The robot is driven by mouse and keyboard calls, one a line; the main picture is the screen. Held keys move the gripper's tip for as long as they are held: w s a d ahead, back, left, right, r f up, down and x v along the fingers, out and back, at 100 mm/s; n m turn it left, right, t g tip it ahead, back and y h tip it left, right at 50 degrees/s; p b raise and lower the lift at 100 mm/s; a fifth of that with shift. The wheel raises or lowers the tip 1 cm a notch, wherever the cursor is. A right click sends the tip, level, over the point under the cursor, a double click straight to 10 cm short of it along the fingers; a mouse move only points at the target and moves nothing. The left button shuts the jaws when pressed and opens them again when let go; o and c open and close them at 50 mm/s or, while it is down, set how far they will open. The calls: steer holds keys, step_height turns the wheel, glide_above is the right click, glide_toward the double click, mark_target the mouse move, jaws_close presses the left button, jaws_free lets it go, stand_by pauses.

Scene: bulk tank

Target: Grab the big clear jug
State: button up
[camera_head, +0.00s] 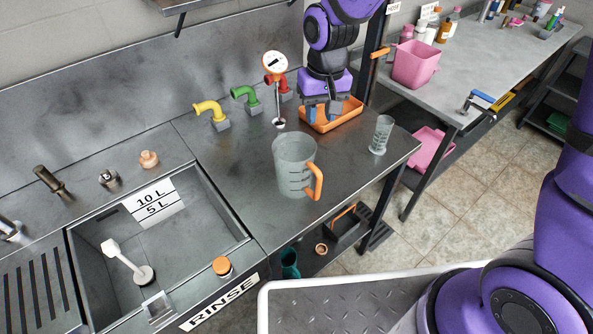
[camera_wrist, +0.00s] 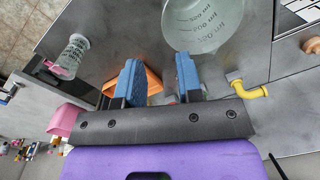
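The big clear jug (camera_head: 291,165) stands upright on the steel counter, with an orange handle (camera_head: 316,182) on its right side and dark measuring marks. In the wrist view the jug (camera_wrist: 203,22) shows at the top, past the fingertips, with its handle out of view. My gripper (camera_head: 324,116) is above the orange tray, behind and to the right of the jug, apart from it. In the wrist view its two blue fingers (camera_wrist: 158,75) are spread with nothing held between them.
A small clear measuring cylinder (camera_head: 381,134) stands right of the jug. The orange tray (camera_head: 346,119) lies under my gripper. Yellow (camera_head: 212,110), green (camera_head: 246,96) and red pipes and a gauge (camera_head: 275,63) stand behind. The sink (camera_head: 185,245) is at left. Counter between jug and cylinder is clear.

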mark_target(313, 150)
steer(key=shift+a+f, duration=0.2)
steer(key=shift+f, duration=1.7)
steer(key=shift+a+f, duration=0.25)
steer(key=shift+f, duration=1.7)
steer(key=shift+a+f, duration=0.2)
steer(key=shift+f, duration=1.7)
jaws_close()
